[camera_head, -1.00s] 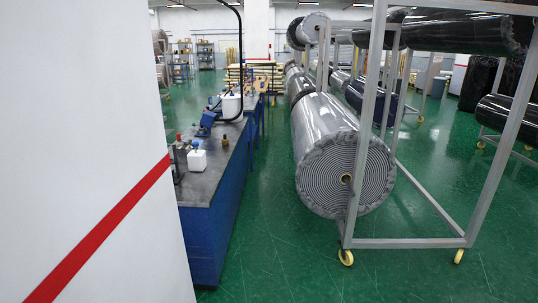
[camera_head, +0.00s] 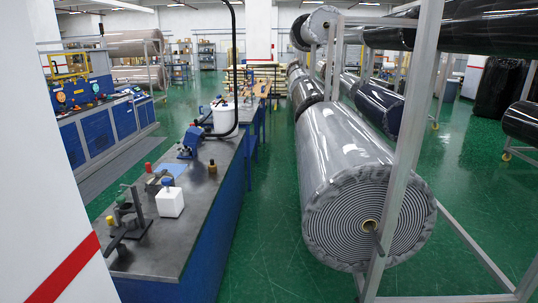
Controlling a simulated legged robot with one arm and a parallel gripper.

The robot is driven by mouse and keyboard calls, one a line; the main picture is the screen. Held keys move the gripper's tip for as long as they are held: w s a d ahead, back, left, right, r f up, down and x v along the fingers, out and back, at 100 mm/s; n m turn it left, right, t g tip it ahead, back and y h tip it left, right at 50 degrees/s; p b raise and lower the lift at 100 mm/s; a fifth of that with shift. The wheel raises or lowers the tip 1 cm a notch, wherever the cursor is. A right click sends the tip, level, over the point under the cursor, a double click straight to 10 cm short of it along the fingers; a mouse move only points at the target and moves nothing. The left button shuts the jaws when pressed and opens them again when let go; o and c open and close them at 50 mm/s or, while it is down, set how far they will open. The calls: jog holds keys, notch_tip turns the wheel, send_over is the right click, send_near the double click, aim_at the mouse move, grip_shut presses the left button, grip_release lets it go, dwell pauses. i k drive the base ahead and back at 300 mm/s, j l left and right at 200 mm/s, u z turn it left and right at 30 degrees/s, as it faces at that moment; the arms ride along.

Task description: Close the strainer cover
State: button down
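I cannot make out a strainer or its cover for sure. Small equipment stands on a long dark-topped workbench (camera_head: 200,205) with blue sides. At its near end is a dark metal fixture (camera_head: 128,225) with small knobs. My gripper is not in view.
A white wall (camera_head: 45,220) with a red stripe blocks the near left. A blue machine (camera_head: 95,138) stands behind it. A large wrapped roll (camera_head: 345,165) and a metal rack (camera_head: 408,140) line the right. Green floor (camera_head: 268,215) lies open between bench and roll.

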aim_at(193, 139)
jog(key=i+u, duration=0.15)
jog(key=i, duration=0.75)
jog(key=i+l+u, duration=0.1)
jog(key=i, duration=0.75)
jog(key=i+u, duration=0.35)
jog(key=i, duration=1.55)
jog(key=i+z, duration=0.45)
jog(key=i, duration=0.8)
